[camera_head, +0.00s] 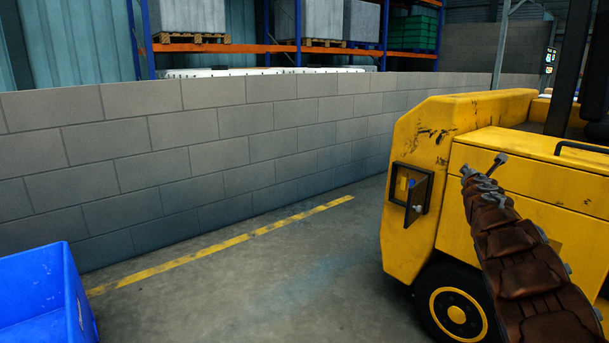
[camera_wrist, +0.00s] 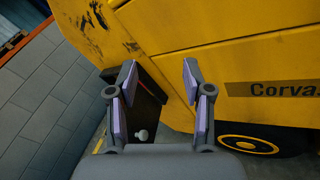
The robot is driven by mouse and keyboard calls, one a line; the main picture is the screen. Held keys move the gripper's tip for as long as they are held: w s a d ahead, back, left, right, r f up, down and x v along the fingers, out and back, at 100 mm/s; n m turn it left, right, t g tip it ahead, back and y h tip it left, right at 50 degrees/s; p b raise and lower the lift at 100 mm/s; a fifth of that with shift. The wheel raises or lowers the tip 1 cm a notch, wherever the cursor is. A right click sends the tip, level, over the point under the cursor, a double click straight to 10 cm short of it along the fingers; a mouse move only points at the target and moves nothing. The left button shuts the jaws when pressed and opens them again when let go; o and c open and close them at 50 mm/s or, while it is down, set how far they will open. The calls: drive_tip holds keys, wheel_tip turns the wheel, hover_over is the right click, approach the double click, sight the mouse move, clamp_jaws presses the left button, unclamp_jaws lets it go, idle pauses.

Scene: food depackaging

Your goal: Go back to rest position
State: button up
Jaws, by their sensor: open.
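My gripper (camera_head: 482,170) is at the end of my raised brown arm, on the right side of the head view, in front of a yellow vehicle (camera_head: 535,160). In the wrist view my gripper (camera_wrist: 160,72) shows two fingers with purple pads, spread apart. Nothing is held between them; the yellow vehicle body (camera_wrist: 215,35) shows behind the gap. A dark recessed panel with an open flap and small knob (camera_head: 408,188) is on the vehicle, left of my gripper in the head view. The distance between gripper and vehicle is hard to judge.
A blue crate (camera_head: 35,290) stands at the lower left. A grey block wall (camera_head: 220,150) runs behind, with a yellow floor line (camera_head: 240,238) before it. Racks with pallets (camera_head: 190,38) stand beyond the wall. The floor (camera_head: 270,285) between crate and vehicle is clear.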

drive_tip(key=s+d+r+m+g+h+p, duration=0.3)
drive_tip(key=s+r+m+g+h+p, duration=0.3)
drive_tip(key=s+r+m+p, duration=0.7)
drive_tip(key=s+a+r+m+g+y+p, duration=0.1)
drive_tip(key=s+a+r+m+g, duration=0.1)
drive_tip(key=s, duration=0.4)
drive_tip(key=s+a+r+m+g+y+p, duration=0.1)
drive_tip(key=s+m, duration=0.1)
drive_tip(key=s, duration=0.5)
drive_tip(key=s+a+r+m+g+y+p, duration=0.1)
drive_tip(key=s+a+r+m+g, duration=0.15)
drive_tip(key=s, duration=0.35)
drive_tip(key=s+a+f+m+g+y+p, duration=0.2)
drive_tip(key=s+a+y+p, duration=0.3)
drive_tip(key=s+a, duration=1)
drive_tip(key=s+a+f+m+g+y+p, duration=0.3)
drive_tip(key=s+a+p, duration=0.6)
drive_tip(key=s+a, duration=0.7)
drive_tip(key=s+f+g+y, duration=0.1)
drive_tip(key=s+y, duration=0.1)
drive_tip(key=s, duration=0.2)
drive_tip(key=shift+s+m, duration=0.2)
drive_tip(key=shift+m, duration=0.15)
drive_tip(key=shift+d, duration=0.1)
drive_tip(key=shift+c, duration=0.8)
